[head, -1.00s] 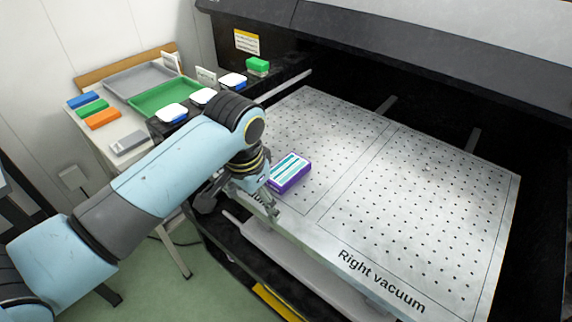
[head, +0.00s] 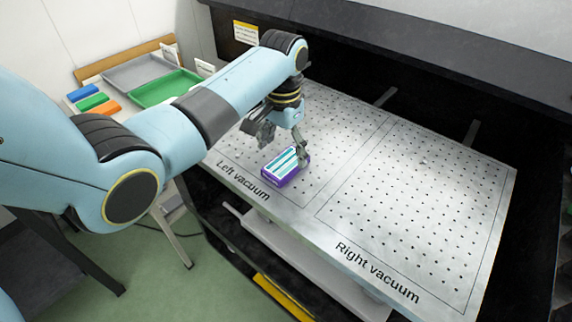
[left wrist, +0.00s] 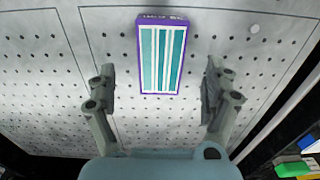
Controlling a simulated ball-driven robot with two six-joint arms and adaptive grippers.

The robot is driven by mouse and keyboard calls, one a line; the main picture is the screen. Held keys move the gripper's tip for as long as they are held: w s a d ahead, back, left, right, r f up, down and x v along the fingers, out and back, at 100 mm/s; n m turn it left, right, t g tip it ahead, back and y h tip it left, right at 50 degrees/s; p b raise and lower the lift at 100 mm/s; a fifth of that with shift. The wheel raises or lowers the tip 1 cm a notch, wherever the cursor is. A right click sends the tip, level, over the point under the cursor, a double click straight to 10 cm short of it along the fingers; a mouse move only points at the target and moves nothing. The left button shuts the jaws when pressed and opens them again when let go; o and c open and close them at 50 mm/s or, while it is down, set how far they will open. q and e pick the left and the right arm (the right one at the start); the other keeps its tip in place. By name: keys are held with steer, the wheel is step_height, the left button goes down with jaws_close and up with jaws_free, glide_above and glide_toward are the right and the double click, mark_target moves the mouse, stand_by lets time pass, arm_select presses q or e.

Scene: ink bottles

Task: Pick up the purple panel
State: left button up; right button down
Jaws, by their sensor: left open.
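The purple panel (head: 280,168) is a small flat box with a purple edge and a white and teal striped face. It lies on the left vacuum area of the perforated metal table (head: 330,130). In the left wrist view the panel (left wrist: 161,57) is upper centre, in line with the gap between the fingers. My left gripper (head: 296,150) is above and beside the panel in the head view, pointing down. In the left wrist view my left gripper (left wrist: 158,80) is open with nothing clamped. Contact with the panel cannot be told. My right gripper is not in view.
The right vacuum area (head: 420,200) is bare. A dark machine housing (head: 430,75) overhangs the back. At the far left, a side table holds a grey tray (head: 138,79), a green tray (head: 165,92) and blue, green and orange blocks (head: 95,102).

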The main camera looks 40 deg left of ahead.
mark_target(285, 163)
arm_select(q)
steer(key=f, duration=0.5)
steer(key=shift+w, duration=0.2)
steer(key=c, duration=1.3)
steer(key=shift+r, duration=0.1)
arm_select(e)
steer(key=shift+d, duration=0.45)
